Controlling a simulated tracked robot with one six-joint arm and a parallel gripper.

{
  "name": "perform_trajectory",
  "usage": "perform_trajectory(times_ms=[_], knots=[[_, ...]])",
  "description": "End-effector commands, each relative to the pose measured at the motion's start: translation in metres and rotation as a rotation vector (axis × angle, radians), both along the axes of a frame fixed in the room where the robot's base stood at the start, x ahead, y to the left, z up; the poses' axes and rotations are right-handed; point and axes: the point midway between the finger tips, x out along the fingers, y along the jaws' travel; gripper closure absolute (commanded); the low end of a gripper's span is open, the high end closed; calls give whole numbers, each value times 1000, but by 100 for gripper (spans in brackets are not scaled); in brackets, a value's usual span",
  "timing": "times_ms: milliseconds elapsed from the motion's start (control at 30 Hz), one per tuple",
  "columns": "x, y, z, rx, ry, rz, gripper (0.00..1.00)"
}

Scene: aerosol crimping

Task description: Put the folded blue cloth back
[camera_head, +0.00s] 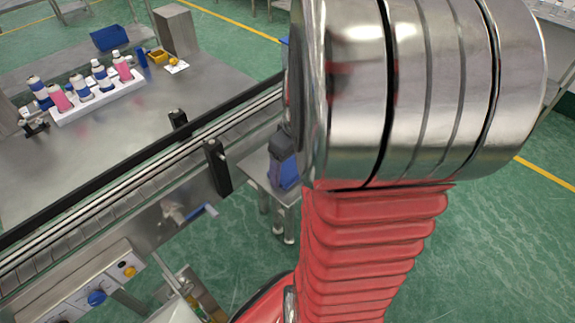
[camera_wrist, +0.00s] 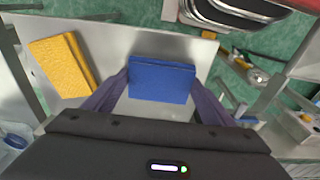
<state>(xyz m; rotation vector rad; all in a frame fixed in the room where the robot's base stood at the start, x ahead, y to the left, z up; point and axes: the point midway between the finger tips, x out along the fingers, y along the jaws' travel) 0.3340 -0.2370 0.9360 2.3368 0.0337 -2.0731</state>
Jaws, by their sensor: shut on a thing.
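The folded blue cloth (camera_wrist: 161,79) is between the two fingers of my gripper (camera_wrist: 161,92) in the wrist view. My gripper is shut on it, with one purple-grey finger at each side. A pale metal surface (camera_wrist: 195,48) lies below and behind the cloth; I cannot tell whether the cloth touches it. In the head view my gripper (camera_head: 280,146) shows partly behind my arm, with the blue cloth (camera_head: 286,173) at its lower end, by a small metal stand (camera_head: 258,170). My arm hides the rest.
A folded yellow cloth (camera_wrist: 62,66) lies left of the blue one on the metal surface. In the head view a conveyor (camera_head: 150,165) runs diagonally along the workbench (camera_head: 130,135). A white rack (camera_head: 97,101) of bottles and a blue bin (camera_head: 109,38) stand farther back.

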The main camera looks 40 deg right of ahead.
Motion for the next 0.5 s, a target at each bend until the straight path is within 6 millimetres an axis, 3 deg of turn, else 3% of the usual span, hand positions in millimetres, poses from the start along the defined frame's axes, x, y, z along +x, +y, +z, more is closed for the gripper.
perform_trajectory(times_ms=[267,300,500], knots=[[0,0,-1,0,0,-1,44],[0,0,-1,0,0,-1,21],[0,-1,-1,0,0,-1,7]])
